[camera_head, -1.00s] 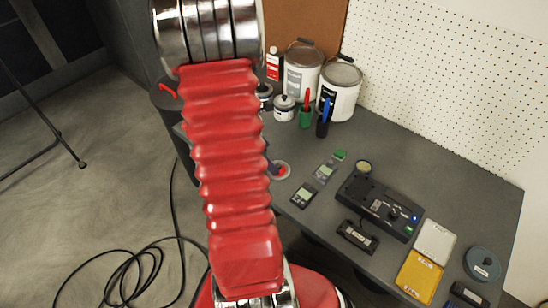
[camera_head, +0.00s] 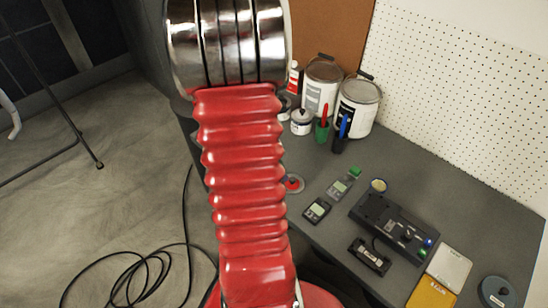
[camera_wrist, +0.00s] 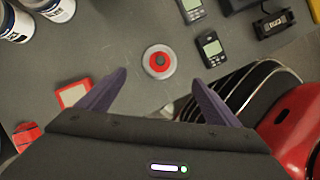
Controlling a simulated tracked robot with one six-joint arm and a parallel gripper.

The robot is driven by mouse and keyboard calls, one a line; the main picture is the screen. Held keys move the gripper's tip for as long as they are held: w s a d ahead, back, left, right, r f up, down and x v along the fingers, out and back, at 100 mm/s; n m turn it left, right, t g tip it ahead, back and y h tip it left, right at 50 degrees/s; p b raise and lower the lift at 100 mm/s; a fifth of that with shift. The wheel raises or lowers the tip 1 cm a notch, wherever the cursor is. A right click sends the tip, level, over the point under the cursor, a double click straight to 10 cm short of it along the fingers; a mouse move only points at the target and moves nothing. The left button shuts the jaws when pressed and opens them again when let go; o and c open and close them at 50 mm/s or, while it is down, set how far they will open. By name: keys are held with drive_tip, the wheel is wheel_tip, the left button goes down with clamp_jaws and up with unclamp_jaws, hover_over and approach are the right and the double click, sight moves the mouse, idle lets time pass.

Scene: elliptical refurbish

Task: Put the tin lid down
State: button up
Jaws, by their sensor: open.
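My gripper (camera_wrist: 158,78) shows in the wrist view with its two dark purple fingers spread and nothing between them. A round grey disc with a red ring and dark centre (camera_wrist: 160,62) lies flat on the grey bench, just beyond the fingertips and apart from them. It also shows beside my red arm in the head view (camera_head: 293,184). I cannot tell whether this disc is the tin lid. A small round pale-gold piece (camera_head: 378,185) lies by the black device in the head view and may be a lid. My gripper is hidden in the head view.
Two paint cans (camera_head: 357,104) stand at the back by the pegboard (camera_head: 460,80). Handheld meters (camera_wrist: 211,48), a black device (camera_head: 393,226) and a grey spool (camera_head: 497,292) lie to the right. Bare bench surrounds the disc.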

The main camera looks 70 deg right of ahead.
drive_tip(key=w+a+r+m+t+h, duration=0.1)
drive_tip(key=w+a+r+m+t, duration=0.1)
drive_tip(key=w+a+r, duration=0.6)
drive_tip(key=w+a+r+m+t, duration=0.25)
drive_tip(key=w+a+r, duration=0.25)
drive_tip(key=w+a, duration=0.45)
drive_tip(key=s+a+r+m+t+y, duration=0.1)
drive_tip(key=a+r, duration=0.3)
drive_tip(key=a, duration=0.8)
drive_tip(key=s+a+r+m+t+y, duration=0.1)
drive_tip(key=a+r+t, duration=0.3)
drive_tip(key=a, duration=0.9)
drive_tip(key=shift+s+a+r+y, duration=0.2)
drive_tip(key=shift+s+a+y, duration=0.15)
drive_tip(key=shift+y, duration=0.45)
drive_tip(key=shift+d, duration=0.1)
drive_tip(key=shift+c, duration=0.5)
